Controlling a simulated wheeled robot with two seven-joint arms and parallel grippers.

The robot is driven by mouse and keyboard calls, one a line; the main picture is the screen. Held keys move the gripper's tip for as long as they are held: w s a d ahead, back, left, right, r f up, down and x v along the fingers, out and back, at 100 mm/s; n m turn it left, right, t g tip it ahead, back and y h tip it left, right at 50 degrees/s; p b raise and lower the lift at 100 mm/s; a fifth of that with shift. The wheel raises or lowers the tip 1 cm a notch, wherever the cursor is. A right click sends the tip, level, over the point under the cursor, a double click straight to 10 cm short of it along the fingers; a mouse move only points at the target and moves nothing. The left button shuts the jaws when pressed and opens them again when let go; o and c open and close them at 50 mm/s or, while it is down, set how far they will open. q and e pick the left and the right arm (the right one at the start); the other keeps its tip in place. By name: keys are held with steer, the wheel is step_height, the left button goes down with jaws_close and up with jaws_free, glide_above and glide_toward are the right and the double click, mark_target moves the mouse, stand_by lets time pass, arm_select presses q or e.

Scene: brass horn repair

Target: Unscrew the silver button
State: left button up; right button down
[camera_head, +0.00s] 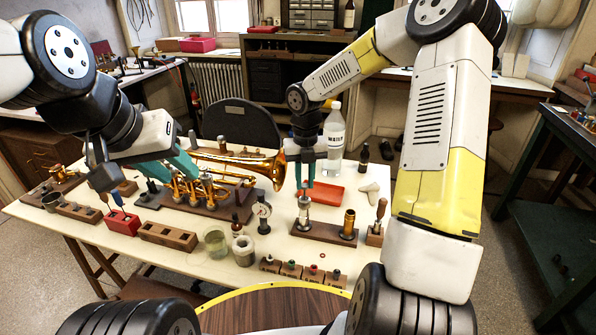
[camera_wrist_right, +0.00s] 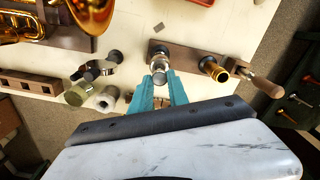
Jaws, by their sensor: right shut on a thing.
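The silver button appears to be the top of a small silver and brass valve part (camera_head: 304,213), upright on a dark wooden stand (camera_head: 325,233). It also shows in the right wrist view (camera_wrist_right: 159,66), at the ends of the teal fingers. My right gripper (camera_head: 304,186) points down over this part and is shut on its silver top; the fingers partly hide the contact. My left gripper (camera_head: 190,168) is at the left, its teal fingers by the valves of the brass horn (camera_head: 248,165). Whether its fingers are open or shut is unclear.
A brass cylinder (camera_head: 348,224) and a wooden-handled tool (camera_head: 377,217) stand right of the part. A red tray (camera_head: 322,193) and water bottle (camera_head: 334,135) are behind. A round gauge (camera_head: 263,212), jars (camera_head: 215,242) and a block with several small bottles (camera_head: 302,272) stand nearby.

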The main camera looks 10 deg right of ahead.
mark_target(305, 186)
steer(key=shift+r, duration=2.75)
